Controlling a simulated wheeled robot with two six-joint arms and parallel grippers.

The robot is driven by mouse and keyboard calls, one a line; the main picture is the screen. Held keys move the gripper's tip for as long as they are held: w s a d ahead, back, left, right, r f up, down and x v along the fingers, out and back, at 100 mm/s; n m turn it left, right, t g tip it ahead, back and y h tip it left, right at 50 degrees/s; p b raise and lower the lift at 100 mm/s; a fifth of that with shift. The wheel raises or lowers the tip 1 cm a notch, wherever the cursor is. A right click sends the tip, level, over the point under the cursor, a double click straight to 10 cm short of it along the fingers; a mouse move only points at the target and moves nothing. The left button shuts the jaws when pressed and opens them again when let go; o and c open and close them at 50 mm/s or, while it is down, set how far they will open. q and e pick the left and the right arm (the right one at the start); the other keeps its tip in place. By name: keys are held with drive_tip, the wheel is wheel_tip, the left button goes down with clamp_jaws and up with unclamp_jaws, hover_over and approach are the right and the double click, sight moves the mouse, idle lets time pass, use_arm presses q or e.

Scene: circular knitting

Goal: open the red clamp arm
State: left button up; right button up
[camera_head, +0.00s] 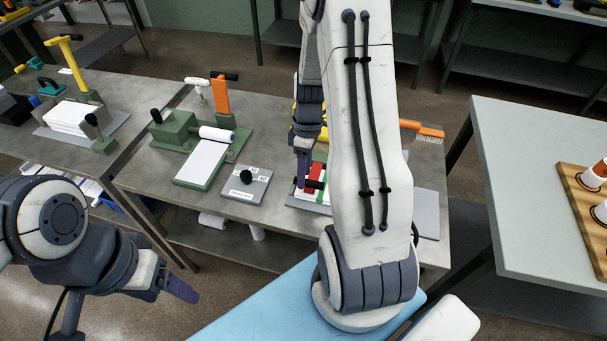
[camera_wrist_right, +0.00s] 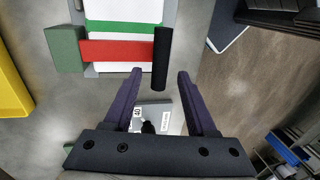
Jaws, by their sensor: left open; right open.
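The red clamp arm (camera_wrist_right: 118,50) lies flat across a white and green striped piece (camera_wrist_right: 124,28) in the right wrist view. Its left end meets a green block (camera_wrist_right: 65,48), and a black handle (camera_wrist_right: 162,58) sits at its right end. My right gripper (camera_wrist_right: 158,76) is open, and the handle's near end appears between its fingertips; I cannot tell the depth gap. In the head view the red arm (camera_head: 318,158) is partly hidden by my right arm and gripper (camera_head: 303,178). My left gripper (camera_head: 178,287) is away from the table at lower left, apparently empty.
A grey block with a black knob (camera_head: 247,180) stands left of the clamp. A green fixture with a white roll (camera_head: 217,134) is further left. An orange brush (camera_head: 425,132) lies at the back right. A yellow part (camera_wrist_right: 10,80) borders the right wrist view.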

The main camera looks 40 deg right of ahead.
drive_tip(key=shift+s+f, duration=0.1)
drive_tip(key=shift+f, duration=0.5)
clamp_jaws()
drive_tip(key=shift+a, duration=0.1)
idle(1.0)
